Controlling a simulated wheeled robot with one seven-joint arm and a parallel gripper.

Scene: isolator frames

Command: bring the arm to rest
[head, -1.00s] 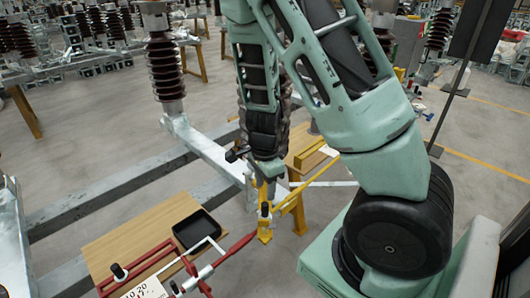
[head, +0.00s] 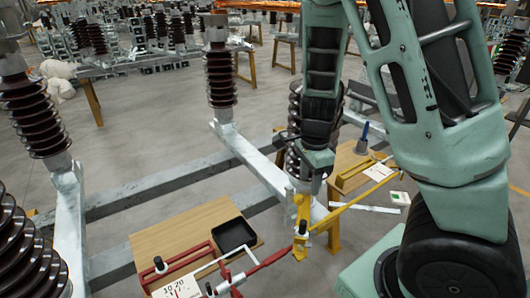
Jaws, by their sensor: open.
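My green and black arm comes down from the top right, bent at its elbow. My gripper (head: 308,190) points downward at the centre, close above an upright yellow bracket (head: 301,238). The jaws are open, but the fingertips are small and partly merge with the bracket in the picture. I cannot tell whether they touch it. I see nothing held in the jaws.
A wooden table (head: 165,236) at lower left bears a black tray (head: 236,236) and a red frame (head: 178,262). A brown insulator (head: 219,76) stands behind on grey steel beams. A blue-grey cone (head: 362,140) is on the right table.

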